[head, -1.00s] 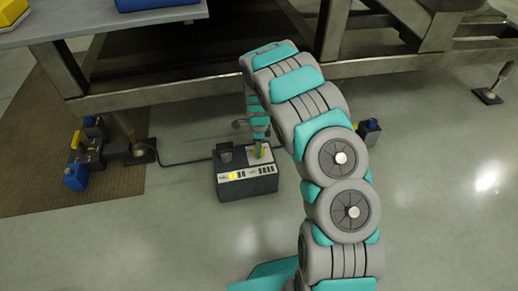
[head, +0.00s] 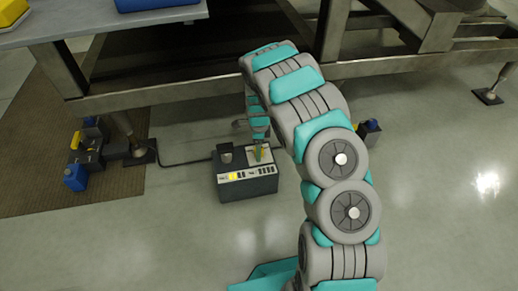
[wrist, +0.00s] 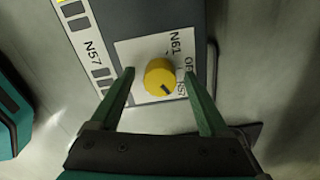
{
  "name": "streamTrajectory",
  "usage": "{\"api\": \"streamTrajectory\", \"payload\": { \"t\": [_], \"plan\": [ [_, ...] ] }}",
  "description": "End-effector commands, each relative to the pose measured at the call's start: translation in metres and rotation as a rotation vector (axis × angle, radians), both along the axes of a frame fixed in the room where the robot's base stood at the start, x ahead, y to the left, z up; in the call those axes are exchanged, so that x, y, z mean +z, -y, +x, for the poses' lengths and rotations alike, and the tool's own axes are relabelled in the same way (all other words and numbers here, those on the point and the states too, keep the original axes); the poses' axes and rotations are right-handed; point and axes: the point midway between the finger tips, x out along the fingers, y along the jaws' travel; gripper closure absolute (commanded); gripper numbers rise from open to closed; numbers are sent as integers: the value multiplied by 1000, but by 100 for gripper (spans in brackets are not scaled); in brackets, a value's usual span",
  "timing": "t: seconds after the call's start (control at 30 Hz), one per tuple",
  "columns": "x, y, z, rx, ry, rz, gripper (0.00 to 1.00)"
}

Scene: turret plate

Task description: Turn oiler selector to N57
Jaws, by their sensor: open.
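The oiler box (head: 247,187) is a dark box on the floor with a pale top plate. In the wrist view its white plate (wrist: 131,52) bears a round yellow selector knob (wrist: 158,72) with a dark pointer mark toward the lower right. N61 is printed above right of the knob, OFF to the right, and a partly hidden label ending in 57 at lower right. My gripper (wrist: 159,73) is open, with one green finger on each side of the knob and small gaps visible. In the head view my gripper (head: 259,154) is small at the box top.
A strip along the box edge carries another N57 label (wrist: 94,52). A dark cylinder (head: 225,151) stands on the box's left part. A cable runs left to a table foot (head: 137,153). Blue and yellow parts (head: 75,176) lie at left. Open floor lies in front.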

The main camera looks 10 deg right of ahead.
Motion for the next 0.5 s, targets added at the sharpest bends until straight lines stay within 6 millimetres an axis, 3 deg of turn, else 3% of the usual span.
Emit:
{"api": "streamTrajectory", "payload": {
  "t": [0.27, 0.5],
  "plan": [
    [12, 0, 1, 0, 2, -1, 21],
    [50, 0, 1, 0, 3, -1, 21]
  ]
}}
